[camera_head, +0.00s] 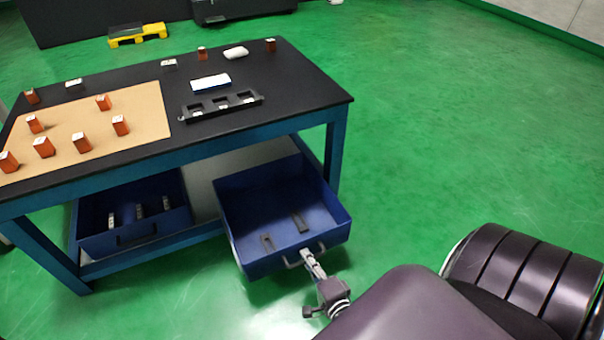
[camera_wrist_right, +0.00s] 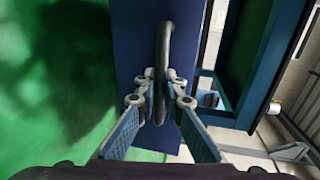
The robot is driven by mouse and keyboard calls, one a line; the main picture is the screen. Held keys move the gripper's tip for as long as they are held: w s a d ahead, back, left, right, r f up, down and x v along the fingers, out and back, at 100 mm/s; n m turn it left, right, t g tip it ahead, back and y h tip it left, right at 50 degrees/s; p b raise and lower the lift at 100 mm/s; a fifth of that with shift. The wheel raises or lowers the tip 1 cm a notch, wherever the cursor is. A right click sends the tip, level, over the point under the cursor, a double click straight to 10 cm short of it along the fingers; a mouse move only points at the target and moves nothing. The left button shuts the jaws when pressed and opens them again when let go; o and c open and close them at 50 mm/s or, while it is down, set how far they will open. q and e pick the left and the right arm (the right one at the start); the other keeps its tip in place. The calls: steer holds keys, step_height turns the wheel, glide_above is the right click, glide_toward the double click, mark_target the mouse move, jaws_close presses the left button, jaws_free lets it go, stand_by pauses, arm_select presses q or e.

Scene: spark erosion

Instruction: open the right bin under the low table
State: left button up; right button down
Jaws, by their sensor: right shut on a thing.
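The right bin (camera_head: 340,232) is a blue open-topped box under the low table (camera_head: 335,150). It stands pulled out well past the table's front edge, with two small dark pieces on its floor. My right gripper (camera_head: 308,259) is at the grey handle (camera_head: 290,265) on its front wall. In the right wrist view the fingers of my right gripper (camera_wrist_right: 160,76) are shut on the dark curved handle (camera_wrist_right: 165,38), against the blue front wall (camera_wrist_right: 130,45). My left gripper is out of view.
A left blue bin (camera_head: 155,245) with several pieces sits under the table. On the table are orange blocks (camera_head: 82,143), a brown mat (camera_head: 150,105), a black tray (camera_head: 250,97) and a blue-white box (camera_head: 211,83). The green floor (camera_head: 450,130) on the right is clear.

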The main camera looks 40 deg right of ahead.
steer(key=shift+s+a, duration=0.15)
steer(key=shift+s, duration=0.3)
steer(key=c, duration=2)
jaws_free()
